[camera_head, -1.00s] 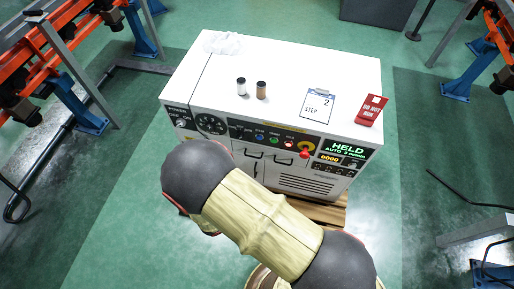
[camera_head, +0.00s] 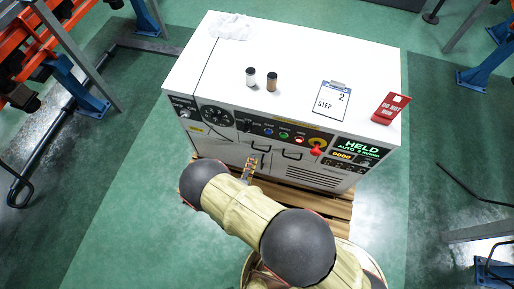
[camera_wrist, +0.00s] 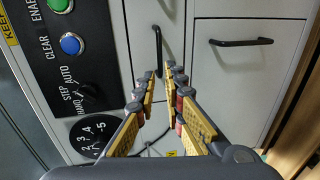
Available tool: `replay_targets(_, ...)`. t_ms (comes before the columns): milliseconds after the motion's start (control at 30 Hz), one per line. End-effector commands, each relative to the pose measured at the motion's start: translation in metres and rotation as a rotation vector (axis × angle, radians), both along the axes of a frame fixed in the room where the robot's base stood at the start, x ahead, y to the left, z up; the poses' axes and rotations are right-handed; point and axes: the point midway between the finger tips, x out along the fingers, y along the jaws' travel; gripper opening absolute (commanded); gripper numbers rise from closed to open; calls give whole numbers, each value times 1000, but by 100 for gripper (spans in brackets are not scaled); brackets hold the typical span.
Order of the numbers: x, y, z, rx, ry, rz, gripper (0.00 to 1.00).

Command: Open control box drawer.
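The control box (camera_head: 300,60) is a white cabinet with a black control strip along its front. Below the strip are drawer fronts with black handles, all looking shut. The left drawer handle (camera_head: 262,148) also shows in the wrist view (camera_wrist: 158,45), where its near end reaches the gap between my fingertips; contact cannot be told. My gripper (camera_head: 250,166) is in front of that drawer. In the wrist view my gripper (camera_wrist: 161,74) has its yellow-padded fingers apart, with nothing held between them.
Two small jars (camera_head: 261,79), a step card (camera_head: 332,101) and a red sign (camera_head: 390,108) stand or lie on top. A door handle (camera_wrist: 240,42) is beside the drawer in the wrist view. A wooden pallet (camera_head: 325,207) lies under the box.

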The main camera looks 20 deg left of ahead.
Motion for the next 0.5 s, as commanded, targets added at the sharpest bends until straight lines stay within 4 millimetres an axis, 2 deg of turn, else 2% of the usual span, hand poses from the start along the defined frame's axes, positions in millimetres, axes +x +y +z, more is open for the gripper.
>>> replay_targets(300,45,3,-13,-1,0,-6,11)
replay_targets(500,66,6,-16,-2,0,-3,11)
